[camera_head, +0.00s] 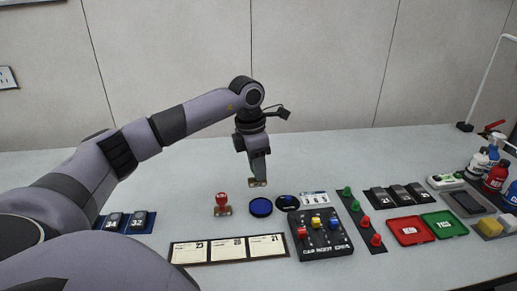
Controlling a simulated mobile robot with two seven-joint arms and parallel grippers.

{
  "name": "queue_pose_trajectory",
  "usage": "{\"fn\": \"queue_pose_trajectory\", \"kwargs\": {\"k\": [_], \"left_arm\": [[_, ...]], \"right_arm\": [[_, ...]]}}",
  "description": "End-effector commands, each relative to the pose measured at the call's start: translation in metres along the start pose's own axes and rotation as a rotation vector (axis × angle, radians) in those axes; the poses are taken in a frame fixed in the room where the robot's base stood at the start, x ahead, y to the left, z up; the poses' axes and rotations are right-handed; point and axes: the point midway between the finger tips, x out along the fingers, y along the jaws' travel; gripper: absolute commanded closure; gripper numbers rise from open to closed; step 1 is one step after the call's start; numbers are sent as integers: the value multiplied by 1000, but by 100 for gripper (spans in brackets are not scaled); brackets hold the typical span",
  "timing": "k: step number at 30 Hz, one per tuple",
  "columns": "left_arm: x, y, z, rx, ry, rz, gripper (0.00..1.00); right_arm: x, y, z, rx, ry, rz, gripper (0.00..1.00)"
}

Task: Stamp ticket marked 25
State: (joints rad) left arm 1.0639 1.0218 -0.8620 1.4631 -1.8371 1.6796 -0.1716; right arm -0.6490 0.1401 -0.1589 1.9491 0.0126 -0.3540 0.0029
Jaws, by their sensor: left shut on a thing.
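Three cream tickets lie side by side in a dark holder (228,262) at the front centre. Their printed numbers are small; the left ticket (188,253) seems to read 23, the right one (267,247) 21, and the middle one (228,250) 20 or 25. A red-knobbed stamp (222,198) stands upright behind them. A round blue ink pad (260,207) lies to its right. My left gripper (257,178) points down above and behind the pad, shut on a small tan-based thing (257,184), perhaps a stamp, mostly hidden by the fingers. My right gripper is out of view.
A dark round pad (287,202), a black box with coloured knobs (320,240) and a strip of green and red knobs (362,222) stand to the right. Farther right are a red tray (410,230), a green tray (443,225) and bottles (495,177). A blue tray (124,223) lies left.

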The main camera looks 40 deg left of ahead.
Motion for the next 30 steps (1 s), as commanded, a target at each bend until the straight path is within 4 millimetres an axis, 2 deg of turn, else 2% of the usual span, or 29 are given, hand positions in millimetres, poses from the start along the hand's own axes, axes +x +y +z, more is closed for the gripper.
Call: {"fn": "queue_pose_trajectory", "kwargs": {"k": [11,16,24,30], "left_arm": [[17,2,-4,-14,2,5,87],[31,2,-6,-14,3,4,87],[62,2,-9,-13,1,5,87],[69,2,-10,-13,0,5,87]], "right_arm": [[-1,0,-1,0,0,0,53],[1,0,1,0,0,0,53],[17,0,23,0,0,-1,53],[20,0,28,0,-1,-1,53]]}}
